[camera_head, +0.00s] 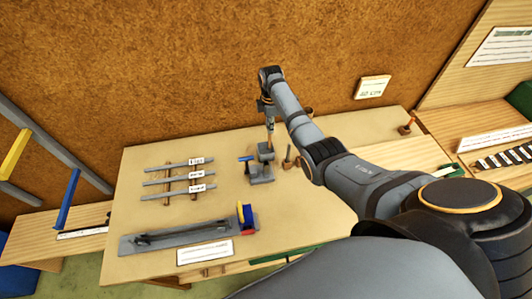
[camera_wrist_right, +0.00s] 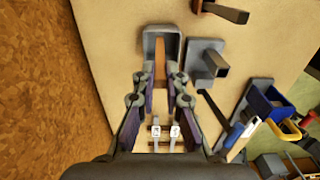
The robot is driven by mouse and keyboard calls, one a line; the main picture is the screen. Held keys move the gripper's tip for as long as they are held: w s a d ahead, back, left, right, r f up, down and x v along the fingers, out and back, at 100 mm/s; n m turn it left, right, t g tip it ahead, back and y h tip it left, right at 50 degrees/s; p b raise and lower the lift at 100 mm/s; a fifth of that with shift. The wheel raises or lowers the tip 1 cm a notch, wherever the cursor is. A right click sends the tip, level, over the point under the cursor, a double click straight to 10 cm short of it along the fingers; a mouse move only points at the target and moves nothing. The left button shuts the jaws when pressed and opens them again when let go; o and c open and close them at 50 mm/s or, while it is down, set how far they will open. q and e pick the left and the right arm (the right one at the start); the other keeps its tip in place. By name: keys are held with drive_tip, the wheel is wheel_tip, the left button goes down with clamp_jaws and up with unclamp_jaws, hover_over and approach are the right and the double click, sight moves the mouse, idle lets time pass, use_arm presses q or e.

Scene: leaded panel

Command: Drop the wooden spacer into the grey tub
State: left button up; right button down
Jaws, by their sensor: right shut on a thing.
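My right gripper (camera_head: 268,112) points down above the table's far side. In the right wrist view my right gripper (camera_wrist_right: 161,80) is shut on the wooden spacer (camera_wrist_right: 160,62), a narrow brown strip between its fingertips. The grey tub (camera_wrist_right: 147,44) is a small open box directly beyond the fingertips, and the spacer's far end overlaps its opening. I cannot tell how far above the tub the spacer is. In the head view the grey tub (camera_head: 265,153) stands below the gripper. My left gripper is not in view.
A grey block (camera_wrist_right: 207,45) with a post stands close beside the tub. Labelled grey strips (camera_head: 178,183) lie on wooden sticks at the table's left. A long grey fixture (camera_head: 180,236) lies in front. The table (camera_head: 300,222) is clear at front right.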

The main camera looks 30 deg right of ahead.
drive_tip(key=c, duration=1.3)
unclamp_jaws()
drive_tip(key=shift+c, duration=0.2)
drive_tip(key=shift+r, duration=0.3)
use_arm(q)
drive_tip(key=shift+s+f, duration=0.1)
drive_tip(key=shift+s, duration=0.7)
use_arm(e)
wheel_tip(320, 180, up, 11)
drive_tip(key=shift+r, duration=0.15)
